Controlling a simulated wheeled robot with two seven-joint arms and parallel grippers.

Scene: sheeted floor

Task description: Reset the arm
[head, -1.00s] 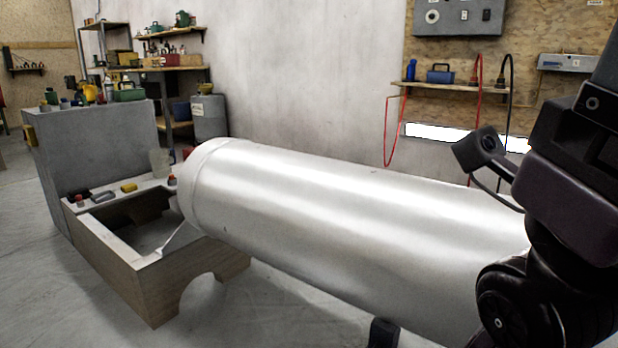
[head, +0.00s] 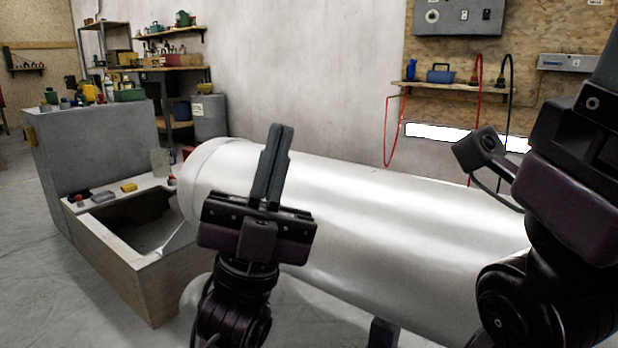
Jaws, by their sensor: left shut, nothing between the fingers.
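My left gripper (head: 280,132) stands in front of the white cylinder, at the left of the picture's middle. Its dark fingers point up, lie together and hold nothing. It overlaps the cylinder in the picture; I cannot tell the gap between them. My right arm fills the right edge. Part of my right gripper (head: 604,72) shows there, cut off by the picture's edge, so its fingertips are hidden.
A large white cylinder (head: 400,215) lies across the middle. A wooden box frame (head: 125,275) with an open top stands at left, beside a grey block (head: 95,150). A shelf (head: 450,88) with hanging cables is on the back wall. Floor at lower left is clear.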

